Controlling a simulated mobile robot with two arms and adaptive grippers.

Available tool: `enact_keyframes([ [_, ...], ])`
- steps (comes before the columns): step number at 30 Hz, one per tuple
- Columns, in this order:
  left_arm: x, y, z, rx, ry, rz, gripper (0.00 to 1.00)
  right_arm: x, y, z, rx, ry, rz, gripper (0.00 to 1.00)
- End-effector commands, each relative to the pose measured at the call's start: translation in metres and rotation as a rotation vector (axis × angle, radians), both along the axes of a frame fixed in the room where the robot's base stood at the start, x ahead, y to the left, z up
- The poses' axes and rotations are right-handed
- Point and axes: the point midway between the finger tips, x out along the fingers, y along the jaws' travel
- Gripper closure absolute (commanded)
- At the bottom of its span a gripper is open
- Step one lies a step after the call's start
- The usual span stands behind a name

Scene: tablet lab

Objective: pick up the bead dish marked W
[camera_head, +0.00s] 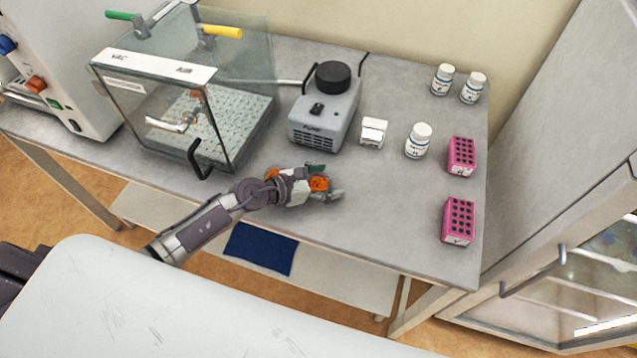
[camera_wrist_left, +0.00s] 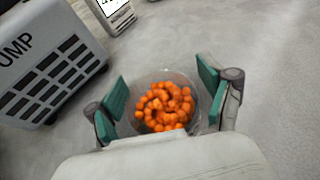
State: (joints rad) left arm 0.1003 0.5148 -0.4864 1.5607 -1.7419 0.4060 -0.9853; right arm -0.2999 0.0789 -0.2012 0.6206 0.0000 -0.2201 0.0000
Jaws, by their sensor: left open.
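A clear round dish of orange beads (camera_wrist_left: 165,104) sits on the grey bench, in the middle of the left wrist view. No letter on it can be read. In the head view its orange beads (camera_head: 319,184) show between the fingers of my left gripper (camera_head: 325,182), with much of the dish hidden. My left gripper is open, low over the bench. In the left wrist view its green-padded fingers (camera_wrist_left: 163,98) stand on either side of the dish, with a gap on the right; contact on the left is unclear. My right gripper is not in view.
A grey pump (camera_head: 325,117) and a small white box (camera_head: 373,132) stand behind the dish. A glass vacuum chamber (camera_head: 155,70) is at left. White bottles (camera_head: 418,141) and pink racks (camera_head: 459,221) stand at right. The bench between dish and racks is clear.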

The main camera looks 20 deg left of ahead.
Motion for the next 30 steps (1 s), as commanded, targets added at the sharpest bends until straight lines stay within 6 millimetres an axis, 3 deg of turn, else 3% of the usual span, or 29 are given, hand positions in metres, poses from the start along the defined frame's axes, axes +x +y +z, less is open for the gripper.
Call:
enact_keyframes([
  [8, 0.002, -0.0017, -0.0015, 0.001, 0.001, 0.0, 0.21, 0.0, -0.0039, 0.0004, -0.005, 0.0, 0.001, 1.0],
  [18, 0.0019, -0.0016, -0.0014, 0.001, 0.001, 0.0, 0.78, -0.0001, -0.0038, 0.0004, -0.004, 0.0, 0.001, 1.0],
  [30, 0.0021, -0.0015, -0.0009, 0.0, 0.0, 0.001, 0.81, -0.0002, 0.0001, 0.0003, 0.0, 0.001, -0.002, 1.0],
])
